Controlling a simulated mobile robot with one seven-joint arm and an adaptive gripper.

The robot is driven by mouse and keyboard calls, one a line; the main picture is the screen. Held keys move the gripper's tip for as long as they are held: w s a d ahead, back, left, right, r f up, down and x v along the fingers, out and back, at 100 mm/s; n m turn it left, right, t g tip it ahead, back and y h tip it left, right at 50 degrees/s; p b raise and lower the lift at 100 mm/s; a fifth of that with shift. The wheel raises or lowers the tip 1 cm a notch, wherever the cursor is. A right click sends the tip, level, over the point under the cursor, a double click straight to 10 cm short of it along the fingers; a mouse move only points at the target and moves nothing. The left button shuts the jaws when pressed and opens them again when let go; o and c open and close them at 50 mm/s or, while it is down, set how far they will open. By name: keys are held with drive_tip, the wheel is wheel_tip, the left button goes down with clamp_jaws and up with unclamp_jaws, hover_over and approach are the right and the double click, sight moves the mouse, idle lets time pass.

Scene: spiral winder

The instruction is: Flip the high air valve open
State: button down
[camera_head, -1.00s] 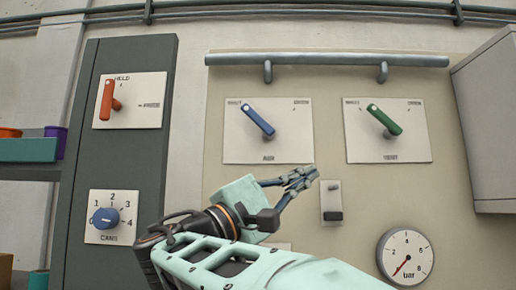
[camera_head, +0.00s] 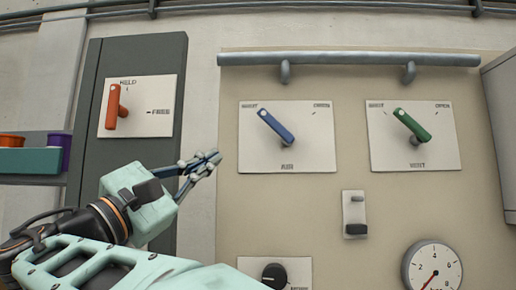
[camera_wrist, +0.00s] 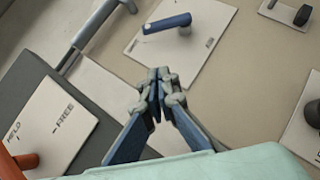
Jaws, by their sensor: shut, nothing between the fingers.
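The air valve is a blue lever (camera_head: 276,127) on a white plate marked AIR (camera_head: 287,152) on the beige panel. The lever slants up and left, its free end toward the plate's left-hand mark; the OPEN mark is at the upper right. The blue lever also shows in the wrist view (camera_wrist: 167,23), near the top. In the wrist view the fingertips (camera_wrist: 158,76) meet below the air plate.
A green vent lever (camera_head: 412,124) is on the plate to the right. A red lever (camera_head: 113,107) marked HELD/FREE is on the dark panel at left. A grey pipe (camera_head: 345,59) runs above the plates. A small switch (camera_head: 355,213) and gauge (camera_head: 433,270) sit lower right.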

sight(276, 126)
drive_tip(key=p+x, duration=0.3)
drive_tip(key=x, duration=0.7)
drive_tip(key=shift+w+d+r, duration=0.1)
drive_tip(key=shift+d+r, duration=0.15)
drive_tip(key=shift+r, duration=0.05)
drive_tip(key=shift+d+r+p, duration=0.35)
drive_tip(key=shift+d+r, duration=0.45)
drive_tip(key=shift+s+d+r, duration=0.2)
drive_tip(key=shift+s+d, duration=0.05)
drive_tip(key=shift+d, duration=0.05)
drive_tip(key=shift+w+d+r, duration=0.1)
drive_tip(key=shift+d, duration=0.1)
drive_tip(key=shift+r+m, duration=0.15)
drive_tip(key=shift+m, duration=0.15)
drive_tip(key=shift+g, duration=0.3)
